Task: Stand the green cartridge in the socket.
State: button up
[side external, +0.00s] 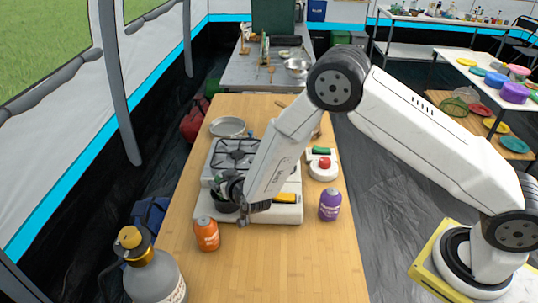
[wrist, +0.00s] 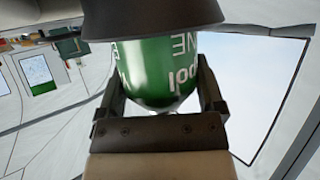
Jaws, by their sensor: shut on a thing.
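The green cartridge (wrist: 158,70) with pale lettering fills the middle of the wrist view. My gripper (wrist: 160,98) has a finger on each side of it and is shut on it. A wide dark rim (wrist: 152,18) crosses the top of that view and hides one end of the cartridge; I cannot tell what it belongs to. In the side view my gripper (side external: 232,190) is at the front left of the white stove, where the cartridge is hard to make out. I cannot clearly identify the socket.
An orange canister (side external: 207,234) and a purple canister (side external: 330,204) stand at the stove's front corners. A white unit with a red top (side external: 324,166) is right of the stove (side external: 283,212). A grey plate (side external: 228,126) lies behind.

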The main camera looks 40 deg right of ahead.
jog(key=shift+f, duration=0.55)
jog(key=shift+f, duration=0.15)
jog(key=o, duration=1.2)
jog(key=v, duration=1.2)
